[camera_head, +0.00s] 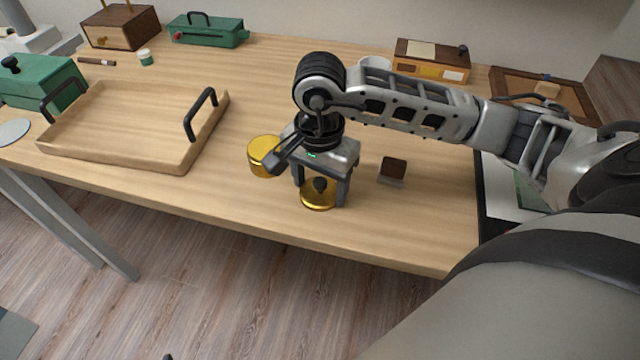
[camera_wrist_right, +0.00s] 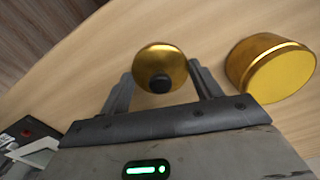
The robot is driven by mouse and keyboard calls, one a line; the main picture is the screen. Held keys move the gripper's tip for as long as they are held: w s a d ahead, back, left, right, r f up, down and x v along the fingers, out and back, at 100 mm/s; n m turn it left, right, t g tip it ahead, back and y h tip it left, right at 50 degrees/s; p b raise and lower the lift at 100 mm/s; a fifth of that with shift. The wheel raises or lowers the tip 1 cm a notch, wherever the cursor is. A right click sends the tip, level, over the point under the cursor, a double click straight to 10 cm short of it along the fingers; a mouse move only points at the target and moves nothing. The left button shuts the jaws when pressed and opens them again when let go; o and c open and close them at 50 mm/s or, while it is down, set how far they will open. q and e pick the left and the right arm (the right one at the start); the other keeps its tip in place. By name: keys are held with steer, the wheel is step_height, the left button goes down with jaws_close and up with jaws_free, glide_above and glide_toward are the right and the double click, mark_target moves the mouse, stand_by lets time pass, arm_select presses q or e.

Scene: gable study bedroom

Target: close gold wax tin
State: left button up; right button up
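The gold wax tin (camera_head: 262,152) is a short gold cylinder on the table, left of my right gripper (camera_head: 321,190). It also shows at the right in the wrist view (camera_wrist_right: 272,70). A round gold lid (camera_head: 318,201) with a dark knob (camera_wrist_right: 160,83) lies apart from the tin, apparently flat on the table. My right gripper points down over the lid with its fingers spread. In the wrist view the lid (camera_wrist_right: 160,58) and knob show between the two fingers, with gaps at both sides. My left gripper is not in view.
A wooden tray (camera_head: 120,125) with black handles stands at the left. A small dark brown block (camera_head: 393,167) sits right of the gripper. Boxes, including a green one (camera_head: 207,31), line the back. The table's front edge is close to the lid.

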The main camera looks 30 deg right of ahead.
steer(key=shift+r, duration=0.15)
steer(key=shift+r, duration=0.2)
step_height(320, 180, up, 2)
steer(key=shift+w+r+b, duration=0.1)
steer(key=shift+r+b, duration=0.15)
steer(key=shift+b, duration=0.3)
steer(key=s+a+r, duration=0.7)
steer(key=a+r, duration=0.3)
steer(key=a, duration=0.2)
steer(key=shift+a, duration=0.15)
steer(key=shift+f, duration=0.1)
steer(key=n, duration=1.2)
glide_above(319, 181)
steer(key=w+a, duration=0.1)
steer(key=a, duration=0.4)
step_height(319, 181, down, 7)
steer(key=shift+d+f, duration=0.1)
steer(key=shift+d, duration=0.05)
steer(key=shift+w+d+f+n, duration=0.2)
steer(key=shift+w+d+n, duration=0.1)
steer(key=shift+n, duration=0.1)
